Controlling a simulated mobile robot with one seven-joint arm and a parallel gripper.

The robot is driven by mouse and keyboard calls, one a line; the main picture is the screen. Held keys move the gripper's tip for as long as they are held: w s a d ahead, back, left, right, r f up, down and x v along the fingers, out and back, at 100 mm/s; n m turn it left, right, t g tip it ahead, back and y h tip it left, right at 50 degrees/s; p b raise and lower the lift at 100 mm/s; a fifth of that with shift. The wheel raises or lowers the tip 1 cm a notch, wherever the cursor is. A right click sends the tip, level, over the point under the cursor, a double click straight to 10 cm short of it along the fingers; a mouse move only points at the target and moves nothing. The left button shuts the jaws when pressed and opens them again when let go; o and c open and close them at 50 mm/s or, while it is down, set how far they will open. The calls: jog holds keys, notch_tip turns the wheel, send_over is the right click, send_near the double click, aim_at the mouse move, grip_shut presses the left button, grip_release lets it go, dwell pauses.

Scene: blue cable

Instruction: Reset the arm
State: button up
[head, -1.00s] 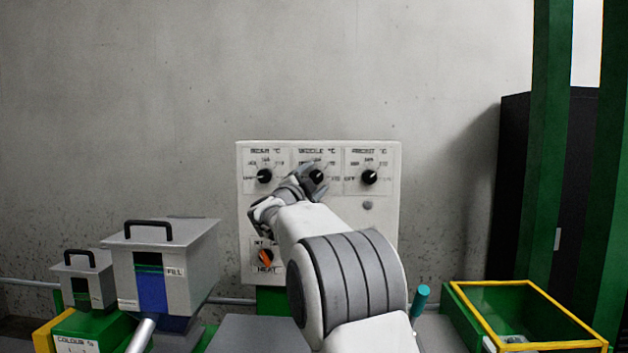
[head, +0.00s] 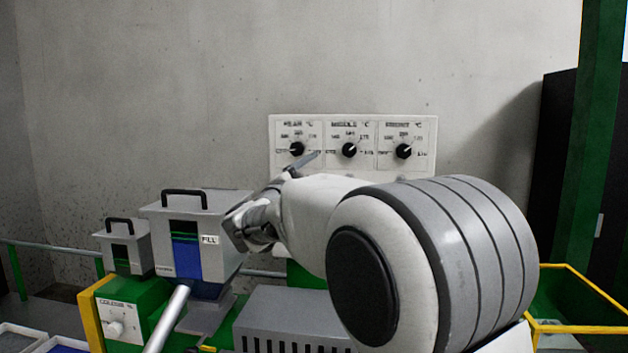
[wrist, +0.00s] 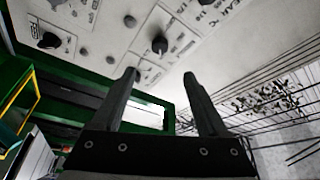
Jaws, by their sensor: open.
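My gripper shows in the wrist view (wrist: 165,80) with its two dark fingers apart and nothing between them. In the head view my gripper (head: 285,180) is at the end of my bent white and grey arm, in front of the lower left of the white control panel (head: 355,121). One finger points up and right. My arm hides the lower part of the panel. Three black knobs sit in a row: the left knob (head: 297,149), the middle knob (head: 349,150) and the right knob (head: 403,151). No contact with a knob shows.
A grey hopper marked FILL (head: 215,225) stands close to the left of my gripper, with a smaller grey hopper (head: 125,250) beyond it. A yellow-edged green bin (head: 560,326) is at the right, partly behind my arm. The wall above is clear.

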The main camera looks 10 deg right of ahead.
jog(key=shift+v, duration=0.85)
jog(key=s+a+r+n+t+y+p, duration=0.3)
jog(key=a+r+n+t+y, duration=0.15)
jog(key=n+y, duration=0.5)
jog(key=s+a+f+n+g+y+p, duration=0.1)
jog(key=s+a+f+n+g+y, duration=0.2)
jog(key=s+a+f+n+y, duration=0.25)
jog(key=s+d+f+n+g+p, duration=0.1)
jog(key=s+d+f+n+g, duration=0.1)
jog(key=s+f, duration=0.3)
jog(key=s+d+f+n+g+h+p, duration=0.1)
jog(key=s+f+g, duration=0.4)
jog(key=s, duration=0.8)
jog(key=s+d+f+n+g+p, duration=0.1)
jog(key=s+d+f+g, duration=0.3)
jog(key=s, duration=0.6)
jog(key=shift+d+f+n, duration=0.15)
jog(key=shift+f+n, duration=0.35)
jog(key=shift+n, duration=0.4)
jog(key=shift+w, duration=0.1)
